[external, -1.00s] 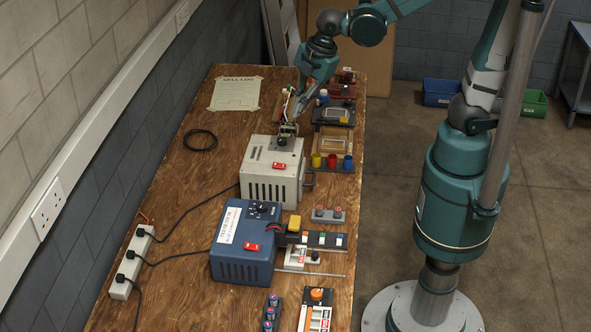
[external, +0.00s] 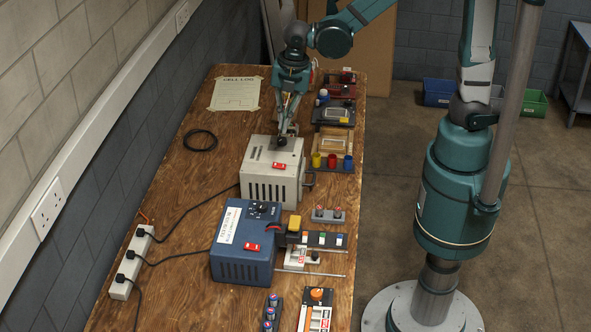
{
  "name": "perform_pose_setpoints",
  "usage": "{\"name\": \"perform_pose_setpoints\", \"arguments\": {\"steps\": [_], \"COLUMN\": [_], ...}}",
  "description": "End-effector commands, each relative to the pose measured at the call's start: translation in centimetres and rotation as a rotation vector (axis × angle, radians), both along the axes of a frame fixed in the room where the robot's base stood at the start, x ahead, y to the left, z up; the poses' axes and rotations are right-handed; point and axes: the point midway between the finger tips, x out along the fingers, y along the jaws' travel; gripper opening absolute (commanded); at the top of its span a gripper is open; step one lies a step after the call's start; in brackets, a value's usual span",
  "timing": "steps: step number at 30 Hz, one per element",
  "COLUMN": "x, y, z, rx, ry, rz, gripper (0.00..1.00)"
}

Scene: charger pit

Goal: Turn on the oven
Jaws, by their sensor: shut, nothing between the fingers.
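Two boxes stand on the wooden bench, and I cannot tell from a marking which is the oven. The light grey box (external: 270,188) has a vented front, a dark knob (external: 281,142) on its top and a red switch (external: 279,166). The blue box (external: 236,268) has a white label, dark dials (external: 259,208) and a red switch (external: 251,246). My gripper (external: 286,132) is shut and empty, pointing down at the back of the grey box's top, close to the dark knob. I cannot tell whether it touches the knob. The gripper partly hides the area behind the box.
A power strip (external: 130,263) with black plugs lies along the left edge, its cables running to the boxes. A coiled cable (external: 201,140) and a paper sheet (external: 236,94) lie behind on the bench (external: 185,190). Coloured cups (external: 331,162) and small panels line the right edge.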

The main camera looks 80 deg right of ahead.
Motion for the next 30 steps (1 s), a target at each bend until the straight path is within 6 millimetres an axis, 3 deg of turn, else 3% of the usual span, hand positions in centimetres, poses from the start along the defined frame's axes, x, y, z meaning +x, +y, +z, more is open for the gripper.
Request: {"name": "perform_pose_setpoints", "arguments": {"steps": [17,30], "x": [0.1,0.5], "y": [0.0,0.0], "z": [-0.4,-3.5], "rx": [-0.001,-0.001], "ry": [0.001,0.001], "rz": [0.005,0.004], "gripper": [0.00,0.00]}}
